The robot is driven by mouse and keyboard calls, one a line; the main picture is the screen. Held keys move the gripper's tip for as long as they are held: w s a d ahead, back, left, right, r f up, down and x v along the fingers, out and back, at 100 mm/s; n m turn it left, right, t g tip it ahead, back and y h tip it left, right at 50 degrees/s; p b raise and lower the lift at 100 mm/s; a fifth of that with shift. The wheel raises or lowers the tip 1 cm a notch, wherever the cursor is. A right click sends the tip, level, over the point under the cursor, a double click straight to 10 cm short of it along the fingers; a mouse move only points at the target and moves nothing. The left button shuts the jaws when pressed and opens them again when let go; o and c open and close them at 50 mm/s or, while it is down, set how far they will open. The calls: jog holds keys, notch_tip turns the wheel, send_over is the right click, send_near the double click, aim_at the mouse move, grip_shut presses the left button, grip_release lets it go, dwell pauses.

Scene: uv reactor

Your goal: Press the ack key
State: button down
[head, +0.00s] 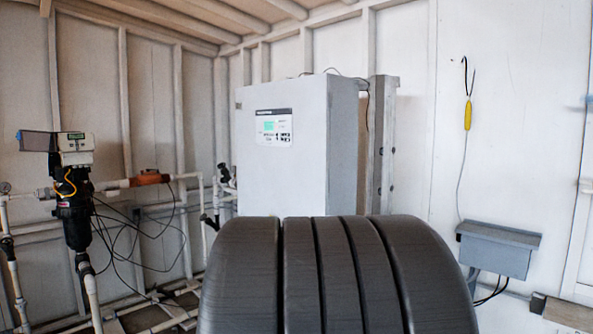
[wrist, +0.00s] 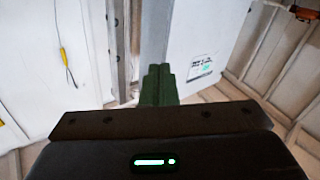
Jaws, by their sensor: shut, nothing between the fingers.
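The ack key is too small to pick out among the small dark keys (head: 284,136) on the control panel (head: 273,127), which has a green screen. The panel is on the front of a tall white cabinet (head: 290,180). In the wrist view the panel (wrist: 200,66) shows small and tilted, right of the fingers. My gripper (wrist: 159,70) is shut and empty, its fingertips left of the panel in that view and apparently well short of the cabinet. My gripper does not show in the head view.
A black-bodied valve unit (head: 75,205) with white pipes and loose cables stands left of the cabinet. A grey box (head: 497,250) and a yellow hanging piece (head: 467,115) are on the right wall. A dark grooved shape close to the camera hides the cabinet's lower part.

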jog(key=d+r+m+h+p, duration=0.3)
jog(key=r+h, duration=0.4)
jog(key=r, duration=0.5)
jog(key=d+r+m+t+h+p, duration=0.1)
jog(key=d+r+m+h+p, duration=0.2)
jog(key=r, duration=0.9)
jog(key=s+m+h+p, duration=0.1)
jog(key=m+h, duration=0.2)
jog(key=h, duration=0.1)
jog(key=shift+r, duration=0.4)
jog(key=shift+w, duration=0.1)
